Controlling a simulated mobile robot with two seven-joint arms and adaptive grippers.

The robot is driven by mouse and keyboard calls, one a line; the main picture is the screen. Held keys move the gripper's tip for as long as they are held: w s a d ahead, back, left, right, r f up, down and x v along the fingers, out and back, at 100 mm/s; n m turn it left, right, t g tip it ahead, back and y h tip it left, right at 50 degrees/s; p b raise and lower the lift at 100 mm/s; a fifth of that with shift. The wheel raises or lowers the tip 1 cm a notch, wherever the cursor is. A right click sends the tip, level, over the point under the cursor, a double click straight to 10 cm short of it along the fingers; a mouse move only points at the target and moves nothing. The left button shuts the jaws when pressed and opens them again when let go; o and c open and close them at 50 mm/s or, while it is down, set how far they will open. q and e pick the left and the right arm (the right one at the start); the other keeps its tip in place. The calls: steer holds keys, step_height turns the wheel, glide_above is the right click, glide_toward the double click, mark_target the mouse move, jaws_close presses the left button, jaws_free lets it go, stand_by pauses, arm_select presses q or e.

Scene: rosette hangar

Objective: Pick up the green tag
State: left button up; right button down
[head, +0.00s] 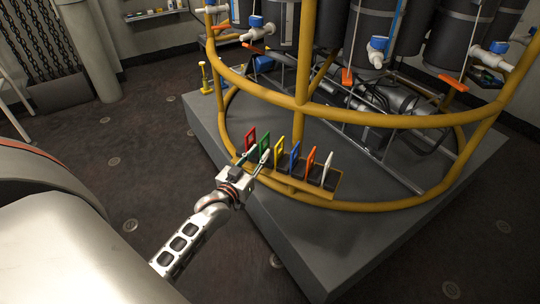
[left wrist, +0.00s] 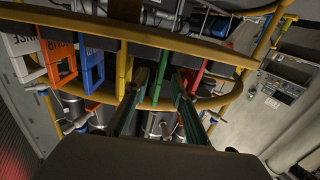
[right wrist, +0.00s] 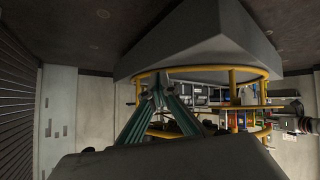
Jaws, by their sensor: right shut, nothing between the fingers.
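The green tag (head: 265,142) stands in a row of coloured tags on the yellow frame's rack, between the red and yellow tags. My left gripper (head: 255,158) is at the row, its fingers open and close to the green tag. My right gripper (right wrist: 158,92) is shut and empty in the right wrist view, away from the tags. It is outside the head view.
The red tag (head: 250,138) and yellow tag (head: 279,150) stand close beside the green one. Blue (head: 294,156), orange (head: 311,162) and white (head: 328,166) tags follow to the right. A yellow rail (head: 330,110) curves above the row. The grey plinth (head: 300,245) lies below.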

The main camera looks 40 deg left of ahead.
arm_select(q)
steer(key=shift+w+r, duration=0.1)
steer(key=shift+w, duration=0.1)
steer(key=shift+w+a+f, duration=0.1)
steer(key=shift+w+a, duration=0.05)
steer(key=shift+w, duration=0.35)
steer(key=shift+w+a+f, duration=0.1)
steer(key=shift+w, duration=0.4)
steer(key=w, duration=0.1)
steer(key=w+b, duration=0.1)
steer(key=w, duration=0.3)
steer(key=shift+w+a+f+b, duration=0.15)
steer(key=shift+a+f+b, duration=0.1)
steer(key=shift+b, duration=0.15)
steer(key=shift+w+r, duration=0.1)
steer(key=shift+w, duration=0.15)
steer(key=shift+r, duration=0.1)
jaws_close()
